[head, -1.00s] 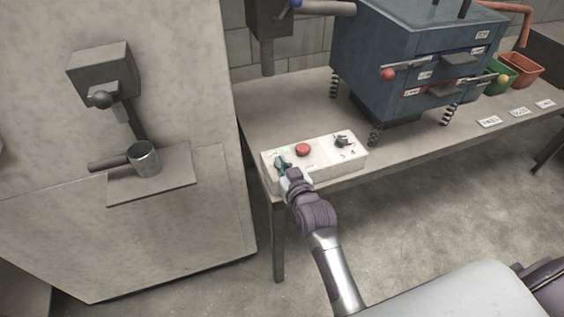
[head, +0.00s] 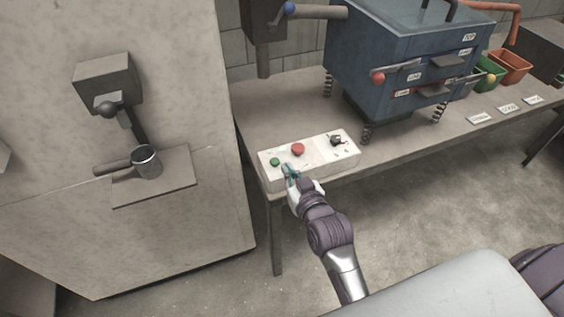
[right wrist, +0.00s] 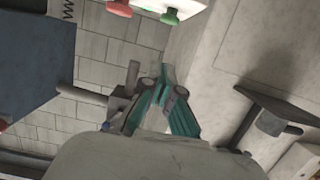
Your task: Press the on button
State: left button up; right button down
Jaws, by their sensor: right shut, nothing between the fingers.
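A white control box (head: 318,152) sits on the near left corner of the bench. It carries a green button (head: 275,162) at its left, a red button (head: 298,149) in the middle and a dark knob (head: 336,140) at its right. The box's labels are too small to read. My right gripper (head: 289,170) is shut and empty at the box's front edge, just right of and nearer than the green button, apart from it. In the right wrist view, the green button (right wrist: 172,15) and red button (right wrist: 119,7) lie beyond the shut fingers (right wrist: 150,75). My left gripper is out of view.
A blue machine (head: 395,65) on springs stands behind the box on the bench (head: 400,150). Green (head: 487,75) and orange (head: 512,66) bins stand at the far right. The air in front of the box is free.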

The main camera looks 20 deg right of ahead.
jog(key=shift+v, duration=1.05)
jog(key=s+a+f+n+g, duration=0.1)
jog(key=s+f+g, duration=0.4)
jog(key=f, duration=1.1)
jog(key=s+a+f+g, duration=0.2)
jog(key=s+f, duration=0.4)
jog(key=f, duration=1)
jog(key=s+d+f+g, duration=0.2)
jog(key=s+f, duration=0.4)
jog(key=s, duration=0.4)
jog(key=s+d+f+g, duration=0.3)
jog(key=s+f, duration=0.3)
jog(key=s, duration=0.4)
jog(key=s+d+f+n+g, duration=0.1)
jog(key=s+d+f+g, duration=0.1)
jog(key=s+f, duration=0.4)
jog(key=s+d, duration=0.1)
jog(key=s, duration=0.3)
jog(key=shift+d+h, duration=0.15)
jog(key=shift+h, duration=0.15)
